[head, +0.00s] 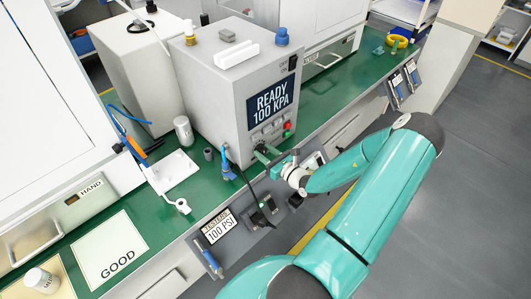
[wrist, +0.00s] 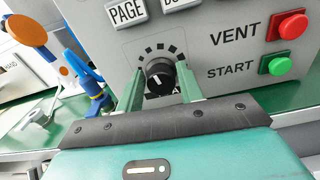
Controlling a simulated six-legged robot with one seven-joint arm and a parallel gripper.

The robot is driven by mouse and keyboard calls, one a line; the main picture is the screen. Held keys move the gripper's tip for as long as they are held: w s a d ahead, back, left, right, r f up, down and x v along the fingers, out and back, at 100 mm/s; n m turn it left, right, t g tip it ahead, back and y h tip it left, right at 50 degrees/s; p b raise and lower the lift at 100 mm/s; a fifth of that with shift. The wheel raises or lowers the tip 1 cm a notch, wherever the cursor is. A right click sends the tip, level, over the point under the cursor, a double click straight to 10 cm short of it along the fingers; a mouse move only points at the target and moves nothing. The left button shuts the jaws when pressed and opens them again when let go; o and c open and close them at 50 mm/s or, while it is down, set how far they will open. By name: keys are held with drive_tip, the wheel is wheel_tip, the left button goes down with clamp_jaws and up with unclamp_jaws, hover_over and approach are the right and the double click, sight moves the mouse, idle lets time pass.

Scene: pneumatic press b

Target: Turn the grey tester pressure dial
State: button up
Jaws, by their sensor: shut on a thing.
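The grey tester (head: 225,85) stands on the green bench, and its screen reads "READY 100 KPA". In the wrist view its pressure dial (wrist: 160,77) is a black knob with a white pointer line, with black tick marks arcing above it. The pointer slants up and to the left. My gripper (wrist: 161,85) has its two green fingers on either side of the dial, shut on it. In the head view my gripper (head: 262,156) reaches the lower front of the tester, and the dial is mostly hidden there.
Right of the dial are a red VENT button (wrist: 293,25) and a green START button (wrist: 281,65). A blue fitting (wrist: 97,102) stands close to the left finger. A "100 PSI" card (head: 218,227) hangs on the bench front. A "GOOD" mat (head: 108,250) lies at left.

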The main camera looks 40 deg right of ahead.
drive_tip(key=m, duration=0.5)
drive_tip(key=shift+d, duration=0.1)
drive_tip(key=m, duration=0.6)
drive_tip(key=shift+d+f, duration=0.15)
drive_tip(key=shift+m, duration=0.3)
drive_tip(key=o, duration=1)
drive_tip(key=s, duration=1.4)
drive_tip(key=shift+d, duration=0.2)
